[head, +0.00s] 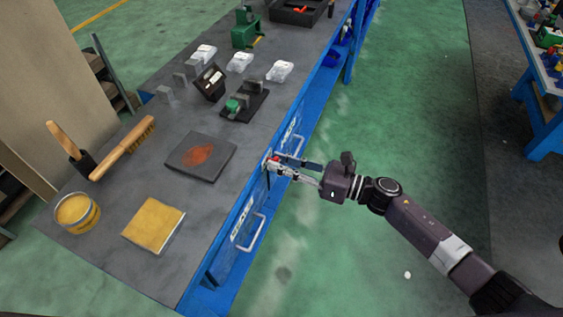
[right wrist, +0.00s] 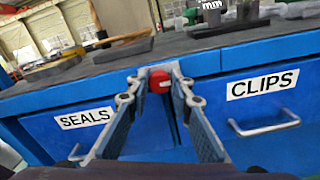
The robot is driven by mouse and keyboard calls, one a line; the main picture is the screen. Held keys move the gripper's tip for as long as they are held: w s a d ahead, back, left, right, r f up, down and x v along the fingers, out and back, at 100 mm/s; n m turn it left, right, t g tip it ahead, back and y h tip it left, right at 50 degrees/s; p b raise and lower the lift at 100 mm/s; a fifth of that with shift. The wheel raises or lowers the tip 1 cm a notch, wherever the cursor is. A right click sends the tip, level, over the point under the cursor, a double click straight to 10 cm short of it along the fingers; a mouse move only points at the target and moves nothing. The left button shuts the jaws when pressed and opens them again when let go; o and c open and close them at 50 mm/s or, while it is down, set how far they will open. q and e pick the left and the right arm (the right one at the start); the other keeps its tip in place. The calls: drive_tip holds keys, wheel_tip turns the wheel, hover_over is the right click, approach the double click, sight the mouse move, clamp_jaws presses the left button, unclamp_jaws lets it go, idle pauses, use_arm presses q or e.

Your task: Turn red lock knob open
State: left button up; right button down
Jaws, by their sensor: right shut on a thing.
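The red lock knob (right wrist: 159,81) sits on the front of the blue bench, between the drawer labelled SEALS (right wrist: 70,130) and the drawer labelled CLIPS (right wrist: 265,105). My right gripper (right wrist: 160,76) is shut on the knob, with one finger on each side of it in the right wrist view. In the head view the right gripper (head: 273,164) reaches the bench's front edge from the right, and a little red of the knob shows at its tips. Whether the knob is turned cannot be told. My left gripper is not in view.
On the bench top (head: 105,215) are a dark plate (head: 200,155), a yellow pad (head: 154,225), a brush (head: 125,147), a round tin (head: 77,212) and several small parts. Drawer handles (right wrist: 264,124) stick out from the front. The green floor to the right is clear.

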drive_tip(key=shift+m, duration=0.4)
drive_tip(key=shift+f+m+p, duration=0.15)
drive_tip(key=shift+m+p, duration=1.3)
drive_tip(key=shift+m, duration=6.8)
drive_tip(key=shift+f+m+p, duration=0.15)
drive_tip(key=shift+m+p, duration=1.3)
drive_tip(key=shift+m, duration=6.8)
drive_tip(key=c, duration=1.7)
unclamp_jaws()
